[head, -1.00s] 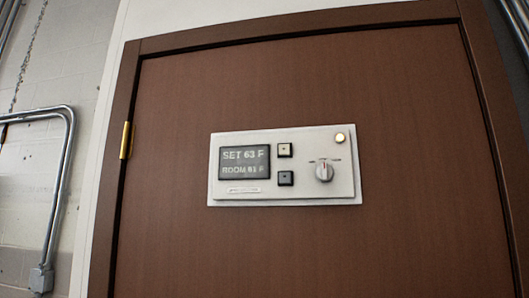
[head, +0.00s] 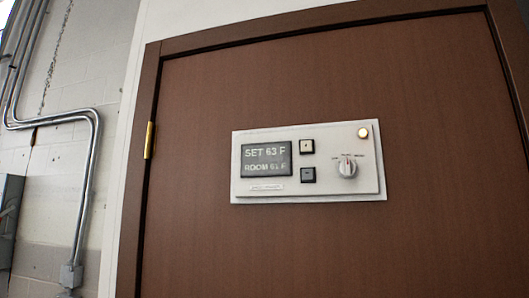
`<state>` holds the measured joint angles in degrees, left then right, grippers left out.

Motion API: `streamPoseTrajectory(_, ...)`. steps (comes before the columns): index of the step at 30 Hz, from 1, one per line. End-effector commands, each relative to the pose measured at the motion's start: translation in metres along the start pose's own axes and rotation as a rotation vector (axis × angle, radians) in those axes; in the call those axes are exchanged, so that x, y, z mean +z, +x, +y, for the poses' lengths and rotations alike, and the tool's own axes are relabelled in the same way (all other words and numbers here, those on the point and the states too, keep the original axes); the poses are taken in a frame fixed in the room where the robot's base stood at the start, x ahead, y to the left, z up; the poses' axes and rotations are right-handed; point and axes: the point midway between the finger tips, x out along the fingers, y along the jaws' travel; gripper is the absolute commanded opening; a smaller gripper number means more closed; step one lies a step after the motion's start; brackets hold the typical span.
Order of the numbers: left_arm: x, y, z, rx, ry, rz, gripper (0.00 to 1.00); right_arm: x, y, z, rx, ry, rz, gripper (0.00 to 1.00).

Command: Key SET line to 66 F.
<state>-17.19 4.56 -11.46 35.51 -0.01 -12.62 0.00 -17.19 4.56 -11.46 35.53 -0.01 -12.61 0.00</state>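A white thermostat panel (head: 310,192) is mounted on a brown door in the head view. Its grey display (head: 267,159) reads SET 63 F on the top line and ROOM 61 F, slightly blurred, below. Right of the display are two square buttons, a pale upper one (head: 306,145) and a dark blue-grey lower one (head: 308,174). A round knob (head: 347,168) sits further right, its pointer about upright. A small yellow lamp (head: 363,133) at the top right looks lit. Neither gripper shows in this view.
The brown door (head: 230,250) fills most of the view inside a darker frame. A brass hinge (head: 149,140) is on its left edge. Metal conduit (head: 88,180) and a grey box (head: 10,205) are on the block wall at left. Nothing blocks the panel.

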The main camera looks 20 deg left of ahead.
Motion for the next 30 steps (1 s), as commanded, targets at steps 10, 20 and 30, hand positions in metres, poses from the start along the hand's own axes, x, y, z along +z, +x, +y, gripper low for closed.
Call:
streamPoseTrajectory(10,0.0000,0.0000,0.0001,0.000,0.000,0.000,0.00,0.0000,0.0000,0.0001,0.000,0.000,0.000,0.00)
streamPoseTrajectory(20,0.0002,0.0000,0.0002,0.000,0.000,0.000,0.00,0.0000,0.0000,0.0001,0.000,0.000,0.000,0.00)
streamPoseTrajectory(30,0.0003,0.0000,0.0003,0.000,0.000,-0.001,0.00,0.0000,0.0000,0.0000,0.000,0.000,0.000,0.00)
